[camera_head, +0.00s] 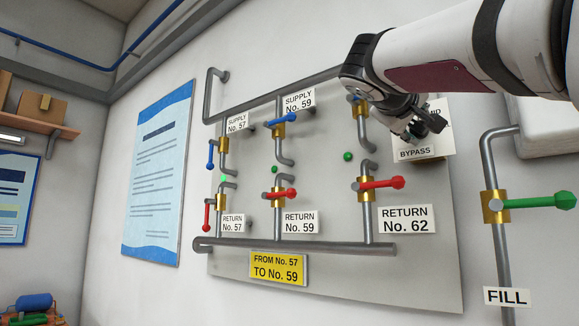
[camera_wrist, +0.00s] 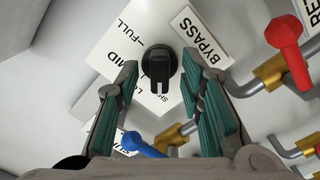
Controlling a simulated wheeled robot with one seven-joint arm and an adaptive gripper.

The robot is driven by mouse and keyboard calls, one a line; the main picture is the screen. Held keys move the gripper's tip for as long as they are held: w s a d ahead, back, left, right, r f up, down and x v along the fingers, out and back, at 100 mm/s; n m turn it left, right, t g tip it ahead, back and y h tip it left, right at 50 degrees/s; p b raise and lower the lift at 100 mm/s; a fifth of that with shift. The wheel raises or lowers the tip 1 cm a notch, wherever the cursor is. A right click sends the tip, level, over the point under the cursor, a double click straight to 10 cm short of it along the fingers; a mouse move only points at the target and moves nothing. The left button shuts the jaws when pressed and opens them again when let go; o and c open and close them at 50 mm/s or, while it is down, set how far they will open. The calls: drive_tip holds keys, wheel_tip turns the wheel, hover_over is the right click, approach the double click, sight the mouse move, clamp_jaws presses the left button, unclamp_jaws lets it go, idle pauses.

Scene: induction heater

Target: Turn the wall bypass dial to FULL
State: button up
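The black bypass dial (camera_wrist: 158,65) sits on a white plate (camera_wrist: 145,22) with FULL, MID and partly hidden lower markings. In the wrist view its raised bar points down the picture, away from the FULL mark; the exact setting is unclear. My gripper (camera_wrist: 160,64) is open, with one green-padded finger to each side of the dial and visible gaps; I cannot tell how deep the fingers reach. In the head view my gripper (camera_head: 428,124) is in front of the plate (camera_head: 440,108) above the BYPASS label (camera_head: 415,153) and hides most of the dial.
Red-handled return valves (camera_head: 382,184) and blue-handled supply valves (camera_head: 284,118) stand out from the wall panel left of my gripper. A green-handled FILL valve (camera_head: 552,201) is at the right. In the wrist view a red handle (camera_wrist: 284,32) and blue handle (camera_wrist: 142,144) are close by.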

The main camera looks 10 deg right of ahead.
drive_tip(key=shift+c, duration=0.6)
clamp_jaws()
